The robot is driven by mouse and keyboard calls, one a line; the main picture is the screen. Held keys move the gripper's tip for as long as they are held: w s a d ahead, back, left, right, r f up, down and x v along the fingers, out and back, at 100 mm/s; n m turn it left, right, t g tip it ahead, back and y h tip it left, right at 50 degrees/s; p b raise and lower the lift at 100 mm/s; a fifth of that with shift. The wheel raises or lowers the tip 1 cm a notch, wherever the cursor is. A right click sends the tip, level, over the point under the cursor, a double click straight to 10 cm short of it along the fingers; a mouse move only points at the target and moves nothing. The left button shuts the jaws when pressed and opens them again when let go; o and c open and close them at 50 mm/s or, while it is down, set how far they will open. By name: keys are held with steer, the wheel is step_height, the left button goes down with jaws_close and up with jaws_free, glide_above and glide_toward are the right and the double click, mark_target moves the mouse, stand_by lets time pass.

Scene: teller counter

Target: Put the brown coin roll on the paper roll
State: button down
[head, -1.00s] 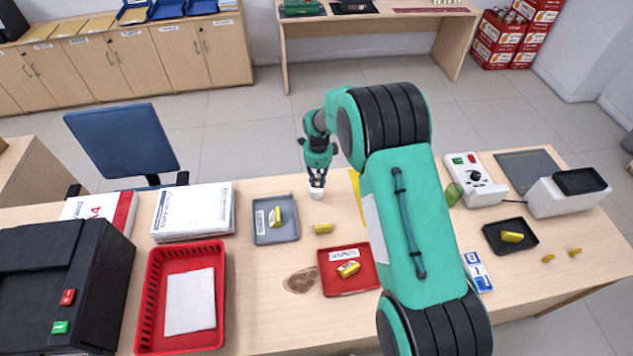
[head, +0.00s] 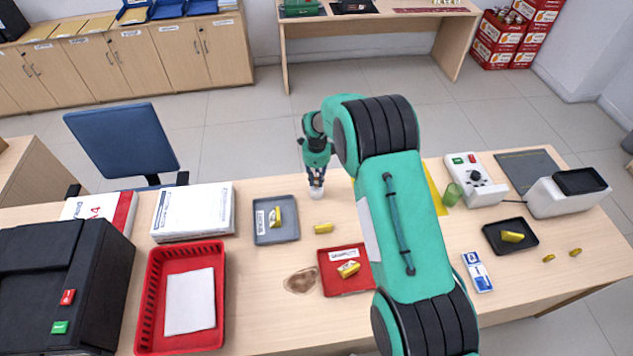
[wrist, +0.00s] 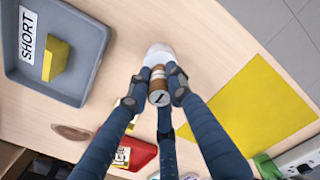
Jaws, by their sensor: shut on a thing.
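My gripper (wrist: 159,88) is shut on the brown coin roll (wrist: 158,79), which shows between the dark fingers in the wrist view with its round end toward the camera. The white paper roll (wrist: 158,53) shows just beyond the coin roll and is partly covered by it. I cannot tell whether the two touch. In the head view my gripper (head: 316,178) points down right above the white paper roll (head: 316,194), near the far edge of the counter. The coin roll is too small to make out clearly there.
Another yellow roll (head: 323,228) lies nearer. A red tray (head: 330,287) lies in front.

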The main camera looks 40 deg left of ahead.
mark_target(317, 175)
steer(key=shift+f, duration=0.65)
steer(key=shift+f, duration=0.15)
steer(key=c, duration=1.6)
jaws_free()
step_height(317, 175, up, 12)
steer(key=shift+r, duration=0.15)
